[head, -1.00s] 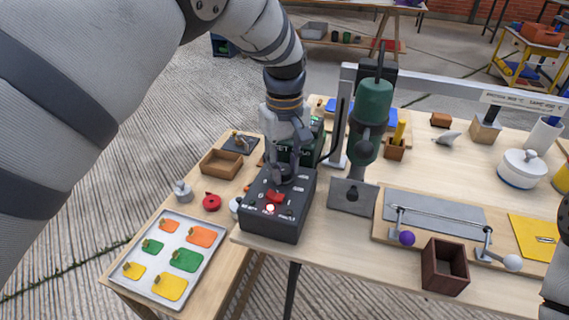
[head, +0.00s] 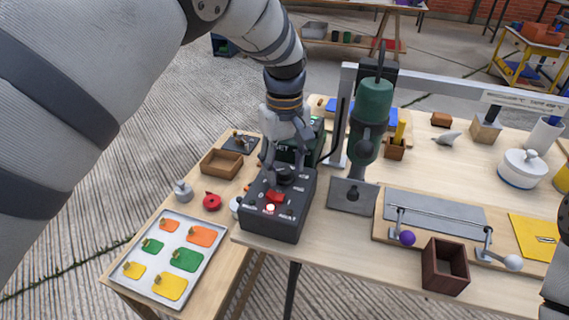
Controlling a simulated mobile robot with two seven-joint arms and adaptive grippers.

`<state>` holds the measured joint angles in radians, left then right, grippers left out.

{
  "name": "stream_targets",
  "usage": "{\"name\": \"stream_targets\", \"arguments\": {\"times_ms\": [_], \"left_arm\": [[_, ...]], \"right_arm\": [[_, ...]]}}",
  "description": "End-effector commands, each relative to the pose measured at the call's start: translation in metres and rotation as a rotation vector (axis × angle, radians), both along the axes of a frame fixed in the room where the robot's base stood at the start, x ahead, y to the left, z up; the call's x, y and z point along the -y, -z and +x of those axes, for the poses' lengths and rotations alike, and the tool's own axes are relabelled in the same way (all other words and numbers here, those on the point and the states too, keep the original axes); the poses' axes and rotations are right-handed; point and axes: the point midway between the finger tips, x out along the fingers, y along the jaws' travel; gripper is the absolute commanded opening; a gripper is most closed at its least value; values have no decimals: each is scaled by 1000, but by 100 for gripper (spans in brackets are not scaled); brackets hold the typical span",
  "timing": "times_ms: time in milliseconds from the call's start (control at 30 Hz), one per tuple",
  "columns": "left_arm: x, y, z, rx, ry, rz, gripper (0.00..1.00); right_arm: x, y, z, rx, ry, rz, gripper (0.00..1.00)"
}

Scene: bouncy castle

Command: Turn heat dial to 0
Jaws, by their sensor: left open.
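The dark control box (head: 272,226) stands at the left end of the main bench. Its sloped top carries a black dial (head: 285,176) at the far side, a red switch (head: 275,197) and a lit lamp (head: 270,208). My left gripper (head: 286,168) points down over the dial, with its fingers spread to either side of it. I cannot tell whether the fingers touch the dial. The dial's pointer and scale are too small and partly hidden to read. My right gripper is not in view; only part of that arm shows at the right edge.
A green drill-like machine (head: 371,105) on a stand rises just right of the box. A green-fronted unit (head: 299,150) stands close behind the gripper. A tray of coloured pieces (head: 206,270) lies on the lower left table. A dark open box (head: 444,267) sits at the bench's front.

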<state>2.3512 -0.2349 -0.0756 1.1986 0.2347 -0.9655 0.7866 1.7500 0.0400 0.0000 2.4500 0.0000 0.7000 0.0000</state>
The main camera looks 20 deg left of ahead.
Motion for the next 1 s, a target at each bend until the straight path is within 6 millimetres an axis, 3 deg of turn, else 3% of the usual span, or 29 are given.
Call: {"name": "stream_targets", "arguments": {"times_ms": [133,400,533,700,1000], "left_arm": [[0,-17,1,5,0,-1,47],[0,-89,1,5,0,-1,47],[0,-111,1,2,0,-1,47],[0,-120,0,-1,0,-1,47],[0,-120,0,-1,0,0,47]], "right_arm": [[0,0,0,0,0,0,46],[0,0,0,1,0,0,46],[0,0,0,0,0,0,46],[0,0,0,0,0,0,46],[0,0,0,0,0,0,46]]}}
